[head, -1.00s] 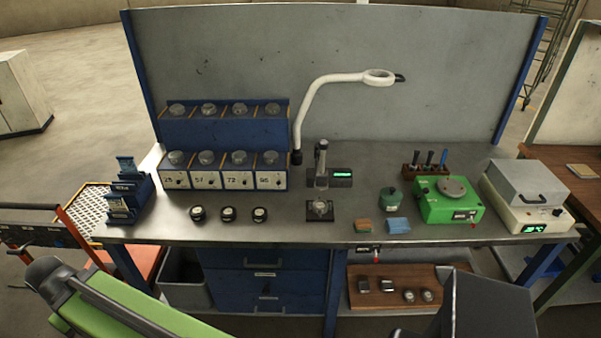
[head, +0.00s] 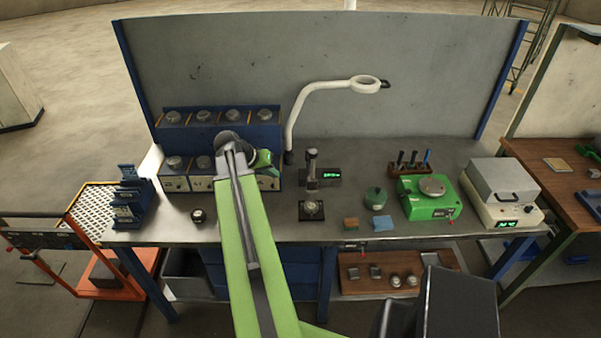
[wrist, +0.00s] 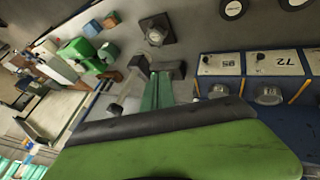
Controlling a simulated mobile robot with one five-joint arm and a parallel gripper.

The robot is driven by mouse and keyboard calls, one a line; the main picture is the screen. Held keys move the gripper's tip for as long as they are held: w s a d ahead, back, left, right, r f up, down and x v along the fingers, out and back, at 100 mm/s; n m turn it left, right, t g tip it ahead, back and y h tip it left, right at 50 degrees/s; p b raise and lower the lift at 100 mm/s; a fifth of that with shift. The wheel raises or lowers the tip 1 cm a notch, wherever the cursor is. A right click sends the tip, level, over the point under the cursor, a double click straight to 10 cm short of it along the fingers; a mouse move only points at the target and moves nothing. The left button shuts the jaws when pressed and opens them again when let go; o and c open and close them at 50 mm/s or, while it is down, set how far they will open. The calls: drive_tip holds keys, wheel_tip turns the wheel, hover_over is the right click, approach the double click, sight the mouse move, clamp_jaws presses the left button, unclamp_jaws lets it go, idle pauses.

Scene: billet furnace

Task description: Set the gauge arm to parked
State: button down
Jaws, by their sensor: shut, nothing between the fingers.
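The gauge stand (head: 311,172) is a dark upright post with a lit green display (head: 331,174) at its right. Its base plate (head: 318,217) lies in front and carries a small round metal piece (head: 311,207). In the wrist view, the base plate shows with the piece on it (wrist: 155,30). My gripper (head: 271,171) is shut and empty, left of the post and in front of the labelled blue bins. Its green fingers (wrist: 158,78) show close to the stand in the wrist view; I cannot tell if they touch. The gauge arm's position is too small to make out.
The white magnifier lamp (head: 305,104) arches up behind the stand. The blue bin rack (head: 222,138) stands at left, partly behind my arm. A dark round puck (head: 198,215) sits in front. The green machine (head: 431,203) and the grey-lidded box (head: 502,181) are at right.

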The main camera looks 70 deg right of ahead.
drive_tip(key=shift+s+d, duration=0.2)
drive_tip(key=shift+s, duration=0.15)
drive_tip(key=s+d+f+b, duration=0.6)
drive_tip(key=f+b, duration=0.2)
drive_tip(key=shift+s+d, duration=0.35)
